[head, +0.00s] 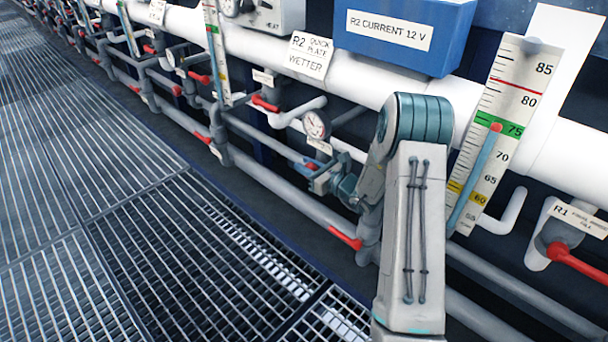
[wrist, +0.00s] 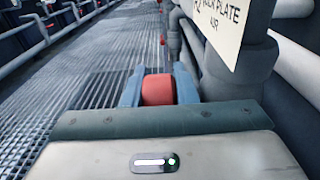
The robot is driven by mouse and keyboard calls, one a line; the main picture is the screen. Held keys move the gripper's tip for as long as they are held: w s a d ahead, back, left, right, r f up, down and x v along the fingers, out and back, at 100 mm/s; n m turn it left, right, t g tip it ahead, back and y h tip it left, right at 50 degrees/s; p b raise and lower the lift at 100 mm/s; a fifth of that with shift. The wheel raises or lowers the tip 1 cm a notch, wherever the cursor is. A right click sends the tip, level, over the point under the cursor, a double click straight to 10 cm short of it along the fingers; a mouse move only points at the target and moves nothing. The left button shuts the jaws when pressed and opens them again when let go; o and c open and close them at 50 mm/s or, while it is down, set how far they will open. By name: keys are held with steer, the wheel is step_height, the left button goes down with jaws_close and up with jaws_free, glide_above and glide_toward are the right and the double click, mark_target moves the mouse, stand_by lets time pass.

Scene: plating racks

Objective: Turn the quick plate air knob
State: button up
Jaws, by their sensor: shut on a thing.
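The quick plate air knob is a red handle (wrist: 158,90), seen in the wrist view just below and left of a white tag reading "PLATE AIR" (wrist: 222,25). My gripper (wrist: 158,80) has its two blue fingers on either side of the red handle and is shut on it. In the head view my gripper (head: 312,174) reaches in among the pipes at the middle, with a bit of red (head: 310,165) at its fingertips. The handle's far end and its joint with the valve are mostly hidden.
Grey pipes with several other red handles (head: 345,238) run along the rack. Grated floor (head: 130,200) lies open at left.

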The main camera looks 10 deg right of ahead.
steer(key=shift+s+a+r+t+y, duration=0.1)
steer(key=shift+s+t+y, duration=0.05)
steer(key=shift+t+y, duration=0.65)
steer(key=o, duration=0.7)
steer(key=shift+r, duration=0.1)
